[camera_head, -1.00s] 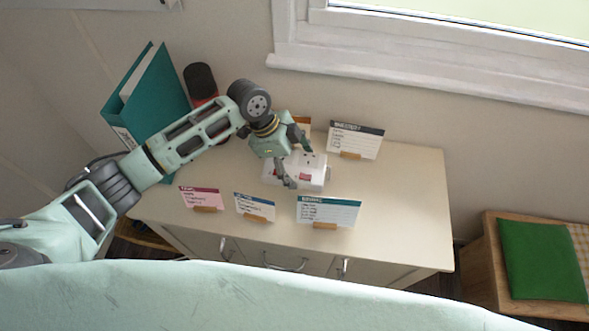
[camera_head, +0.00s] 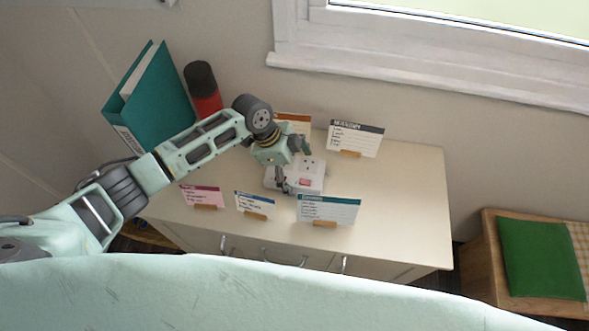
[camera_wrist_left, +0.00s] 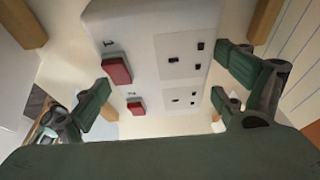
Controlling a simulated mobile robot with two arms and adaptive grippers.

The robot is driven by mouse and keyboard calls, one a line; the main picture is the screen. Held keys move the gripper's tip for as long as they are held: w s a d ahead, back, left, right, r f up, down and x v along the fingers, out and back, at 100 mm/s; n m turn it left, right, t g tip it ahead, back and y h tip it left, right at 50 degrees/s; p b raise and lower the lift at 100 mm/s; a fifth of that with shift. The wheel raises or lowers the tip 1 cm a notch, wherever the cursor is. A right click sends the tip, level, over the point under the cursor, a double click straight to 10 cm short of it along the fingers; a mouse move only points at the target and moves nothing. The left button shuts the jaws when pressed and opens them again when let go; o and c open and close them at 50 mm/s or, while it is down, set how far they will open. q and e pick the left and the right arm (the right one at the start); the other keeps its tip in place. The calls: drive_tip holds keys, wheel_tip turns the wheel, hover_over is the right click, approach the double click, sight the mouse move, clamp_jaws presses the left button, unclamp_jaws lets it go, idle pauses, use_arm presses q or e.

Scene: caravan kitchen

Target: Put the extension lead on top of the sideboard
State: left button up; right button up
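The extension lead (camera_head: 312,172) is a white block with sockets and red switches. It appears to lie on top of the cream sideboard (camera_head: 400,205), among several standing cards. My left gripper (camera_head: 293,164) is over its left part, with the fingers spread. In the left wrist view the lead (camera_wrist_left: 150,45) lies between the two fingers of the left gripper (camera_wrist_left: 165,90), one at each side. Those fingers look open; whether they touch its sides cannot be told. My right gripper is not in view.
Cards in wooden holders stand in front, such as the teal-topped card (camera_head: 328,210), and behind, such as the dark-topped card (camera_head: 355,138). A teal binder (camera_head: 155,95) and a red-and-black cylinder (camera_head: 203,90) stand at the back left. The sideboard's right side is clear.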

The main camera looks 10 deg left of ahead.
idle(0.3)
use_arm(q)
drive_tip(key=shift+r, duration=0.2)
drive_tip(key=b+v, duration=0.1)
drive_tip(key=v, duration=1)
drive_tip(key=shift+a+r+b, duration=0.25)
drive_tip(key=shift+r+b, duration=0.1)
